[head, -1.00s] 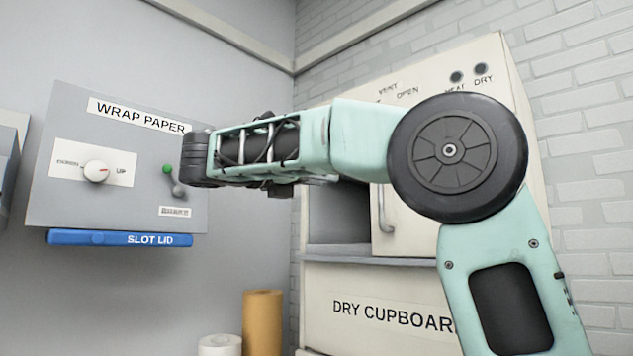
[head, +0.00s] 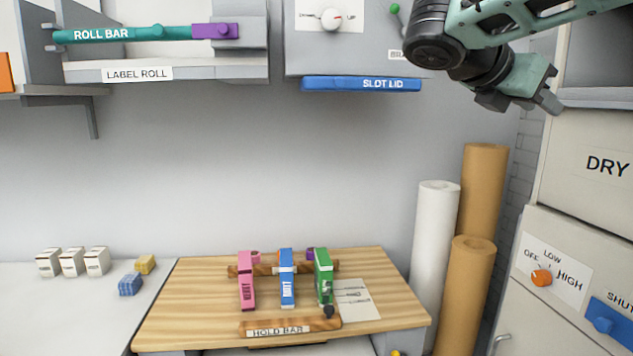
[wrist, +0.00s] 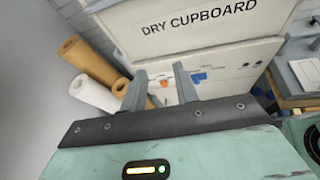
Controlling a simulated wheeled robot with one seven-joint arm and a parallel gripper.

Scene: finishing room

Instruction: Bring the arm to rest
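My arm reaches in at the upper right of the head view, with my gripper (head: 524,101) in front of the wall by the dry cupboard (head: 590,165). In the wrist view my gripper (wrist: 158,84) shows two grey fingers standing apart with nothing between them. The dry cupboard's front (wrist: 200,40) is beyond the fingertips there. My gripper touches nothing that I can see.
A wooden board (head: 200,290) holds pink, blue and green boxes behind a hold bar (head: 290,328). The blue slot lid (head: 361,84) hangs left of my gripper. Paper rolls (head: 434,250) stand below it. The roll bar (head: 125,34) is upper left.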

